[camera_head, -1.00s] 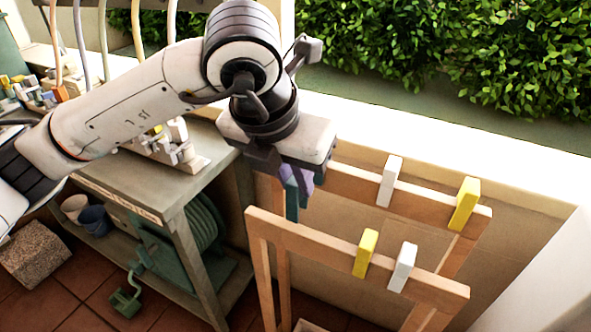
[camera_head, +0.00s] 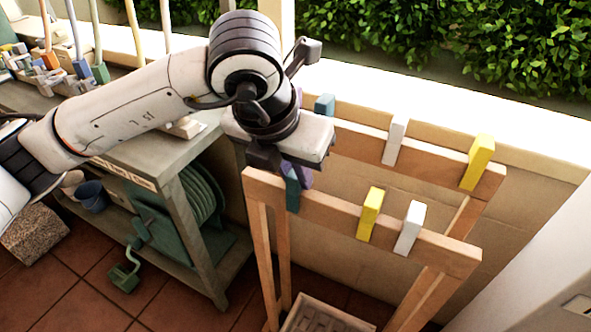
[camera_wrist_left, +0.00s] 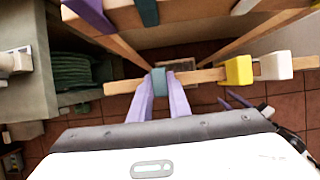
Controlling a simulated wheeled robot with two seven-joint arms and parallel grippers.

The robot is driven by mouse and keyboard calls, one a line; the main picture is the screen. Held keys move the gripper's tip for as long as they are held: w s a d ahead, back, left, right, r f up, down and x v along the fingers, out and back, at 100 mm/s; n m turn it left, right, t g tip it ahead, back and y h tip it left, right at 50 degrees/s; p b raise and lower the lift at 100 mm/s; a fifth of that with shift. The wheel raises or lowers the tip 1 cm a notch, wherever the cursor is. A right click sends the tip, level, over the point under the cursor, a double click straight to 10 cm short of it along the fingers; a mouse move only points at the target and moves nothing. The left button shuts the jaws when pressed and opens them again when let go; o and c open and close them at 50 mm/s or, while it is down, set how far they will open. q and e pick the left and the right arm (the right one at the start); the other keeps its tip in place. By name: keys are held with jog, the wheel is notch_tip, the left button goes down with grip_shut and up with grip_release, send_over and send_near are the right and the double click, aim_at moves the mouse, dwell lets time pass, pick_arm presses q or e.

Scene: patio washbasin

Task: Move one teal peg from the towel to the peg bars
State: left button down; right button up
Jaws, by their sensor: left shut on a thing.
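My left gripper (camera_head: 297,178) is shut on a teal peg (camera_head: 292,196) at the left part of the front wooden bar (camera_head: 335,212). The peg overlaps the bar and appears to straddle it. The left wrist view shows this peg (camera_wrist_left: 159,81) between two lilac fingers, in line with the bar (camera_wrist_left: 125,87). Another teal peg (camera_head: 324,105) sits on the back bar (camera_head: 350,140), partly behind my wrist. I do not see the towel. Two lilac fingers of my right gripper (camera_wrist_left: 232,101) show small and apart in the left wrist view.
White and yellow pegs sit on both bars, including a front yellow peg (camera_head: 370,213) and a back white peg (camera_head: 395,140). A tray (camera_head: 325,318) lies below the rack. A workbench (camera_head: 165,165) stands left, with a green hose reel (camera_head: 200,195) beneath.

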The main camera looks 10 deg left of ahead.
dwell(0.3)
pick_arm(q)
jog(key=c, duration=1.8)
grip_release()
jog(key=shift+o, duration=1.1)
notch_tip(320, 180, up, 8)
jog(key=p, duration=0.4)
